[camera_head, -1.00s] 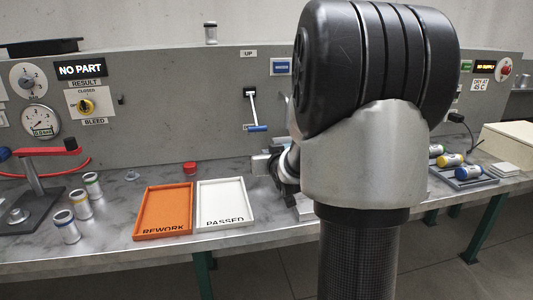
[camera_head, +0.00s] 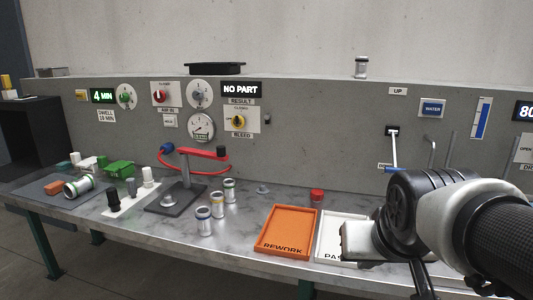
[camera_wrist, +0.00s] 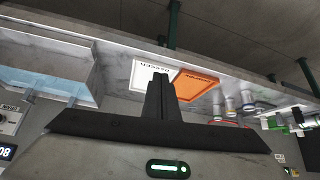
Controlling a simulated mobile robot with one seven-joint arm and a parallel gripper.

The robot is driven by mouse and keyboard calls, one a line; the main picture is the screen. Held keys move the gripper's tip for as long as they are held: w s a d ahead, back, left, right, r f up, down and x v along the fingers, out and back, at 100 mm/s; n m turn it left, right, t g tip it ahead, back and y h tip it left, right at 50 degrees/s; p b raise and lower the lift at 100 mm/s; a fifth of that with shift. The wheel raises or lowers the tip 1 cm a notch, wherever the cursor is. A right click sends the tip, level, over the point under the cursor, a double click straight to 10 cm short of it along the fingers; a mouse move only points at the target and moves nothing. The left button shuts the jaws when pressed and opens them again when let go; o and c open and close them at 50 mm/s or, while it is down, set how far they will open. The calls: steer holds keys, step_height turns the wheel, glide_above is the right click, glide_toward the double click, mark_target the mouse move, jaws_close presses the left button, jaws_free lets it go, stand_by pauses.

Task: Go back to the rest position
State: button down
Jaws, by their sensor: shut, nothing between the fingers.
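My gripper (camera_wrist: 161,74) shows in the wrist view with its two dark fingers together and nothing between them. In the head view my arm comes in from the right and its end hangs over the bench (camera_head: 130,232), in front of the white PASSED tray (camera_head: 325,246), covering much of that tray. The fingertips are hard to make out there. The orange REWORK tray (camera_head: 286,233) lies just left of it. Both trays look empty, though part of the white one is hidden.
Several cylindrical castings (camera_head: 217,205) stand left of the trays. A clamp stand with a red arm (camera_head: 187,152) and a red-capped item (camera_head: 317,196) are nearby. A grey panel (camera_head: 300,142) with gauges and signs backs the bench. A water tank appears in the wrist view (camera_wrist: 45,80).

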steer(key=s+a+n+g+y, duration=0.15)
steer(key=s+a, duration=0.25)
steer(key=s, duration=0.4)
step_height(320, 180, up, 22)
steer(key=p, duration=2.4)
steer(key=shift+w+r, duration=0.2)
steer(key=shift+r, duration=0.05)
